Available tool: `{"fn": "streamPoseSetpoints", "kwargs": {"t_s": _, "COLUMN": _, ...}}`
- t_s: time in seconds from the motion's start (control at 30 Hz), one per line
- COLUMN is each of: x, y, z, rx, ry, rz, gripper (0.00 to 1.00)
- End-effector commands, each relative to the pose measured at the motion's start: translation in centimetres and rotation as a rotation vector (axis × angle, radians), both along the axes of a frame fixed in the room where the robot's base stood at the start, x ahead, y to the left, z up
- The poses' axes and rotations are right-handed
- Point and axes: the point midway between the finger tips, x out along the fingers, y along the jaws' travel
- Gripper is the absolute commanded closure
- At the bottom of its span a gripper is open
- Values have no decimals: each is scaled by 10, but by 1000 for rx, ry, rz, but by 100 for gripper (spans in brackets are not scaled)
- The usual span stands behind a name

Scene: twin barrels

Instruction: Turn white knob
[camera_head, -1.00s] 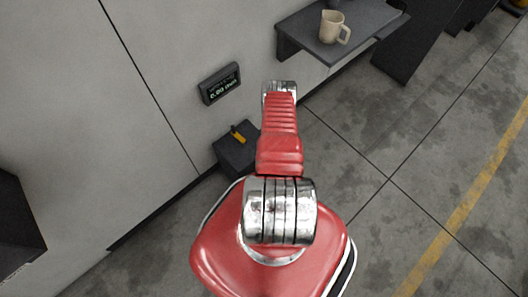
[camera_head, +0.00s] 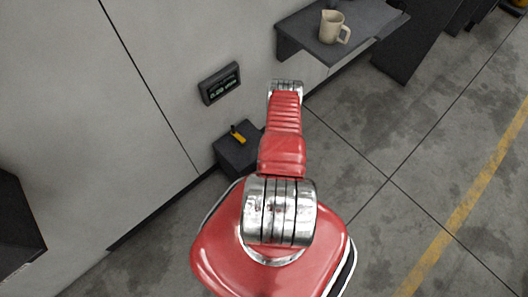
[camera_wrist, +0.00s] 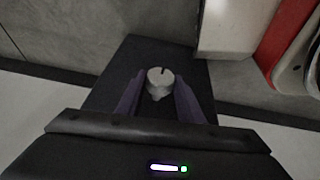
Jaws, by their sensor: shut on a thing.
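The white knob (camera_wrist: 160,78) is in the wrist view, on a dark block (camera_wrist: 150,51). It is round and has a dark notch in its rim, toward the top of the picture. My gripper (camera_wrist: 158,86) has its two purple fingers on either side of the knob and is shut on it. In the head view my arm covers the place where my gripper is, and the knob is not seen there.
A wall display (camera_head: 220,83) hangs left of my arm. Below it a dark box (camera_head: 237,157) carries a yellow-orange piece (camera_head: 238,137). A shelf (camera_head: 300,38) with a beige jug (camera_head: 332,27) juts from the wall.

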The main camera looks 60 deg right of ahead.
Motion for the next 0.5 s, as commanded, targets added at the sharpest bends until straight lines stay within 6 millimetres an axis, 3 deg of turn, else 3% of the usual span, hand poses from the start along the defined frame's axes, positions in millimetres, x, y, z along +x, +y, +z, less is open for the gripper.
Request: {"fn": "streamPoseSetpoints", "kwargs": {"t_s": 0.5, "x": 0, "y": -1, "z": 0, "rx": 87, "ry": -19, "rz": 8, "gripper": 88}}
